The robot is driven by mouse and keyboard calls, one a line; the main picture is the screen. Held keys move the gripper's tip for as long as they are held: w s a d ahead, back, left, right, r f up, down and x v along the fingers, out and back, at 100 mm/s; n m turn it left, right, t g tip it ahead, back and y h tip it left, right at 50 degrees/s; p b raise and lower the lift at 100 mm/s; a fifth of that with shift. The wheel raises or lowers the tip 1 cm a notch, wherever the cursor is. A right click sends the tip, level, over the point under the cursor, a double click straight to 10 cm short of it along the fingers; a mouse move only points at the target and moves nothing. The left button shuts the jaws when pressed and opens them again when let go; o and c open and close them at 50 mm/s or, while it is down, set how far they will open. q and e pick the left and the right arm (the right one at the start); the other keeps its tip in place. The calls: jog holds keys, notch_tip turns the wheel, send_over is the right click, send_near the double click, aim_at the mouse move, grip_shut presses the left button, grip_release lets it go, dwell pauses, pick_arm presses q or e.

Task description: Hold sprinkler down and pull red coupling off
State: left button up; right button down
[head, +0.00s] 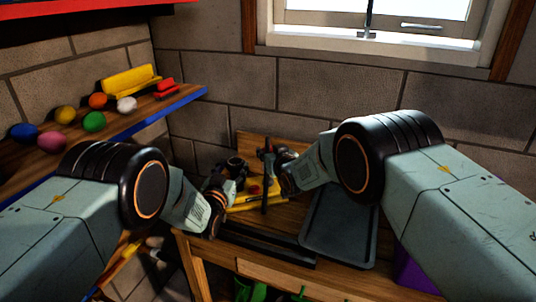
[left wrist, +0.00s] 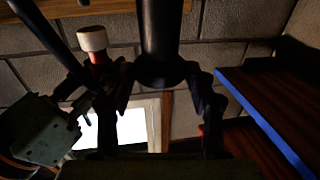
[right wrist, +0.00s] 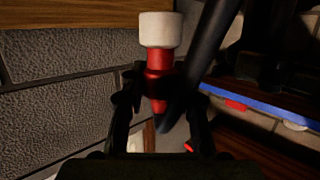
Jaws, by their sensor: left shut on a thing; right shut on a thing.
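The sprinkler shows as a black tube (left wrist: 160,35) in the left wrist view. My left gripper (left wrist: 163,85) is shut on this tube; in the head view this gripper (head: 237,172) is at the left of the bench's back. The red coupling (right wrist: 160,75) with a white cap is between the fingers of my right gripper (right wrist: 158,95), which is shut on it. The coupling also shows in the left wrist view (left wrist: 94,42), beside the tube. In the head view my right gripper (head: 277,160) is just right of the left one. Whether coupling and sprinkler still touch is unclear.
A grey tray (head: 340,228) lies on the wooden bench (head: 285,272), right of the grippers. A yellow thing (head: 240,207) lies under them. A blue-edged shelf (head: 150,118) at the left holds several coloured balls. A block wall and window are behind.

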pick_arm(q)
jog(key=o, duration=1.5)
jog(key=shift+o, duration=0.2)
jog(key=v, duration=1.2)
jog(key=shift+x, duration=6.05)
pick_arm(e)
jog(key=shift+f, duration=0.1)
